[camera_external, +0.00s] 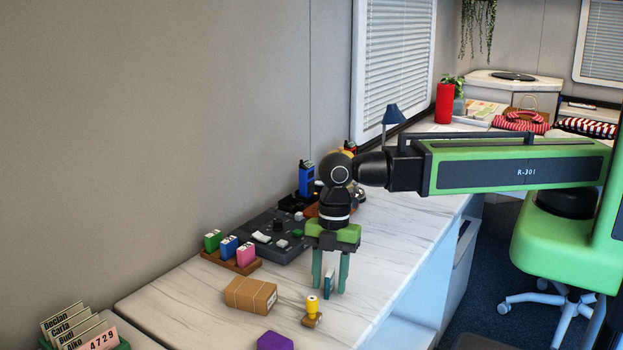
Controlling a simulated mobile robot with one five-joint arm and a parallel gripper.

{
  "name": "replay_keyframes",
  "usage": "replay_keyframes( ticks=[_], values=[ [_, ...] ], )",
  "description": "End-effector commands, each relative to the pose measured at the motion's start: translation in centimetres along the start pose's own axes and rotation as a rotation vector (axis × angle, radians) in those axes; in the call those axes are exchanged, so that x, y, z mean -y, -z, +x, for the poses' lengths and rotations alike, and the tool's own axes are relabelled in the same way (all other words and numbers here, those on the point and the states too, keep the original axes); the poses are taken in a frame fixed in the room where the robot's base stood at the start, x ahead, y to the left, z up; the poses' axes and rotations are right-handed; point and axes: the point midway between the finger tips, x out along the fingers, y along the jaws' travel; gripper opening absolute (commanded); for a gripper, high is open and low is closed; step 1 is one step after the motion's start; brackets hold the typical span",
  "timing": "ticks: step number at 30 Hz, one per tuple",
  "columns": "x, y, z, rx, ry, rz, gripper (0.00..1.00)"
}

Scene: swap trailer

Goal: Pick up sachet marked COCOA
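My gripper (330,272) points straight down over the marble counter, its two green fingers apart. A thin, upright, dark teal and pale item (328,283) shows between the fingers, with visible gaps at the sides; I cannot read any mark on it. Three small packets, green (213,240), blue (229,246) and pink (247,253), stand in a wooden holder (240,268) to the left of my gripper. Their lettering is too small to read, so I cannot tell which thing is marked COCOA.
A brown parcel (250,295) lies left of my gripper. A yellow-handled stamp (312,306) stands just in front, with a purple block (275,341) nearer. A dark control panel (275,236) lies behind. The counter's right front is clear up to its edge.

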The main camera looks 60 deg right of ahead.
Motion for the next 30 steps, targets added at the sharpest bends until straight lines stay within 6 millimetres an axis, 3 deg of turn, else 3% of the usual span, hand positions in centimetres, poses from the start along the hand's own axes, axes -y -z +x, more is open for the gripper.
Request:
replay_keyframes(
  ticks=[2,11,23,30],
  values=[
    [0.0,0.0,-0.1,0.000,0.000,0.000,0.40],
    [0.0,0.0,-0.1,0.000,0.000,0.000,0.01],
    [0.0,0.0,-0.2,0.000,0.000,0.000,0.00],
    [0.0,0.4,-2.6,0.000,0.000,0.000,0.00]
  ],
)
